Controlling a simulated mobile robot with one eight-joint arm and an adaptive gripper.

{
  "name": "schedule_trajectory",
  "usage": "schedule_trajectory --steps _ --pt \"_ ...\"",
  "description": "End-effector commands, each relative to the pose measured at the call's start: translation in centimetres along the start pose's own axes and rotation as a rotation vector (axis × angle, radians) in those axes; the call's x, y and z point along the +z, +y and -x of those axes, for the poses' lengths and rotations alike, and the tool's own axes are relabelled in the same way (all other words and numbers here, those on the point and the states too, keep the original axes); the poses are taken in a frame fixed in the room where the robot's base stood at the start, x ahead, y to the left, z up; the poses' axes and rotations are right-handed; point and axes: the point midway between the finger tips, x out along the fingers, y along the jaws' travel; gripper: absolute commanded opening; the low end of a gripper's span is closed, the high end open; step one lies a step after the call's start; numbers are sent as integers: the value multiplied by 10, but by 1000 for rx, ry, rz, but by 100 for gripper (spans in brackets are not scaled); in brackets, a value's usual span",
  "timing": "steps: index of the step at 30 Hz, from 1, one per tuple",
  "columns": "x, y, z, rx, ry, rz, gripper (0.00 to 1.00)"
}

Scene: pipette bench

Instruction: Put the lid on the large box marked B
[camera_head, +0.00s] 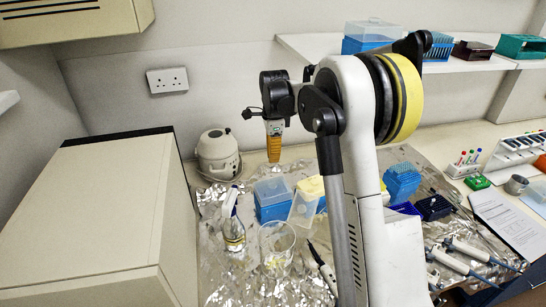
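My gripper (274,151) points down from its black wrist and shows orange ribbed fingers, seen edge-on. It hangs above the back of the bench, and I cannot tell whether it is open. A blue box with a clear top (272,199) stands on the foil below it. A clear, pale lid-like piece (303,208) leans or stands just right of it, in front of a yellow-topped blue box (312,187). An open blue rack of tips (402,181) stands right of my arm. No letter B is readable, and my arm hides part of the bench.
A spray bottle (233,227) and a clear beaker (277,245) stand in front of the boxes. A white appliance (218,153) is at back left, beside a large cream cabinet (90,215). Several pipettes (470,258) lie at right. A shelf (460,67) runs above.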

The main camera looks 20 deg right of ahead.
Motion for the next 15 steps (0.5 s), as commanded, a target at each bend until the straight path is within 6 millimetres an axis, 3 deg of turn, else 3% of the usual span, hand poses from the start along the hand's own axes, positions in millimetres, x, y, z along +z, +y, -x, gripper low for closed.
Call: schedule_trajectory --steps 11,15 --pt "0 0 -1 0 0 0 0" --pt "0 -5 -20 15 3 0 0"
